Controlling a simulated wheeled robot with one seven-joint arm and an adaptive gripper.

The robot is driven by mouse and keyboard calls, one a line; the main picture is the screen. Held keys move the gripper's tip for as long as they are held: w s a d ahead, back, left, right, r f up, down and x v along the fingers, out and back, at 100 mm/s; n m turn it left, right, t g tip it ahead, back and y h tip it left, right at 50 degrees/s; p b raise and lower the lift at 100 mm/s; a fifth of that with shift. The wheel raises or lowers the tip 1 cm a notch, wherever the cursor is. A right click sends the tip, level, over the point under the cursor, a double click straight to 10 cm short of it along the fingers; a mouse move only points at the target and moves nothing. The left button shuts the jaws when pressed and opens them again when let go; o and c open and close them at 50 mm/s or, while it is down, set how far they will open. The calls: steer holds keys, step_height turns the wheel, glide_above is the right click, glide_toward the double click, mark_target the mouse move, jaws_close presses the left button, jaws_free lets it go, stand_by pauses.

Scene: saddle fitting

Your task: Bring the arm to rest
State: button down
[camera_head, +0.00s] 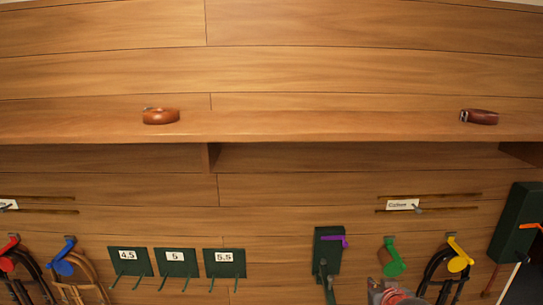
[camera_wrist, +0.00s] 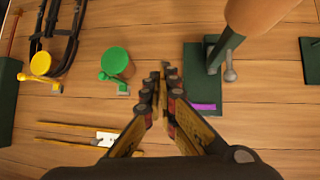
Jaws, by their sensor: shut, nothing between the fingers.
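My gripper (camera_wrist: 165,70) shows in the wrist view with its two dark, jointed fingers brought together at the tips. It is shut and nothing shows between the fingertips. Behind the tips is the plank wall, with a green round holder (camera_wrist: 115,62) to their left and a dark green bracket with a purple lever (camera_wrist: 204,106) to their right. In the head view, a grey and reddish part at the bottom edge, below the green holder (camera_head: 393,258), seems to be mine. The rest of my arm is out of that view.
A wooden shelf (camera_head: 300,126) carries two brown coiled items (camera_head: 161,116) (camera_head: 479,117), well apart. Below hang green plates numbered 4.5, 5 and 5.5 (camera_head: 175,262), a green bracket (camera_head: 327,242), a yellow holder (camera_head: 459,255) with dark straps, and a green box (camera_head: 513,225).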

steer(key=s+a+g+y+b, duration=0.1)
steer(key=s+a, duration=0.4)
steer(key=s, duration=0.7)
steer(key=s+a+n+g+b, duration=0.1)
steer(key=s+a+g+b, duration=0.3)
steer(key=s, duration=0.9)
steer(key=shift+a+r+y+b, duration=0.25)
steer(key=shift+a+y+b, duration=0.05)
steer(key=shift+a+y, duration=0.15)
steer(key=shift+s+a, duration=0.1)
